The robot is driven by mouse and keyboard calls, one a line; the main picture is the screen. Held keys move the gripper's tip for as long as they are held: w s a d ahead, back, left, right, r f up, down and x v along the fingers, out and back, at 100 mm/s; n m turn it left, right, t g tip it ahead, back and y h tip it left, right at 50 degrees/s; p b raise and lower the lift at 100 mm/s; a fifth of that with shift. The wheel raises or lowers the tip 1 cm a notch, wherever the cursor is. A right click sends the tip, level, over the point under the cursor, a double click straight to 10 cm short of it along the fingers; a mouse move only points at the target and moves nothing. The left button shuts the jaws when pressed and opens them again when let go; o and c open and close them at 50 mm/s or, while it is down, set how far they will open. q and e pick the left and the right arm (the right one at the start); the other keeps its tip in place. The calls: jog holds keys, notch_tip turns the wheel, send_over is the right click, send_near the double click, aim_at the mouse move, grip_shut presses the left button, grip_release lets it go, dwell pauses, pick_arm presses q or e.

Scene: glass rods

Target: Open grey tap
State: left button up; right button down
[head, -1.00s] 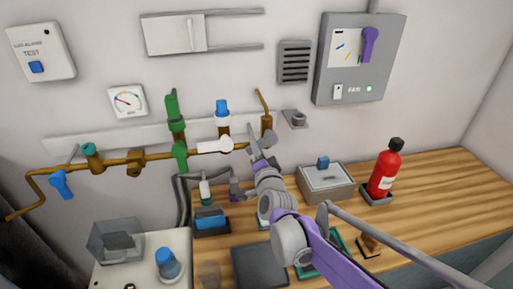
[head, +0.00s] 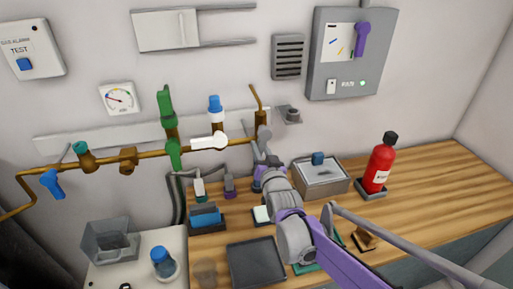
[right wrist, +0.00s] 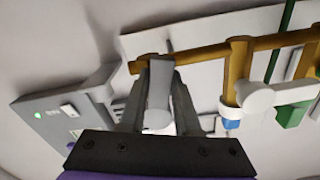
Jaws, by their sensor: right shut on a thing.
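The grey tap (head: 264,132) is at the right end of the brown pipe on the wall. In the right wrist view its flat grey handle (right wrist: 158,105) sits between my two fingers, just beside the pipe. My right gripper (head: 262,152) is shut on this handle; it also shows in the right wrist view (right wrist: 162,85). In the head view the gripper and wrist partly hide the handle. My left gripper is not in view.
A white-handled tap (head: 209,142), a green tap (head: 173,153) and a blue tap (head: 51,183) sit along the same pipe. Below are a grey lidded box (head: 322,182) and a red extinguisher (head: 380,168). The wooden counter (head: 425,185) is clear at right.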

jog(key=shift+w+d+f+n, duration=0.1)
jog(key=shift+d+n, duration=0.25)
jog(key=shift+n, duration=0.5)
jog(key=shift+d+f+n, duration=0.1)
jog(key=shift+d+n, duration=0.25)
jog(key=shift+n, duration=0.5)
jog(key=c, duration=0.6)
grip_release()
jog(key=shift+r, duration=0.1)
jog(key=s, duration=0.3)
jog(key=s+d, duration=0.1)
jog(key=s, duration=0.3)
jog(key=s+d, duration=0.1)
jog(key=s, duration=0.2)
jog(key=shift+s+d, duration=0.1)
jog(key=shift+s, duration=0.2)
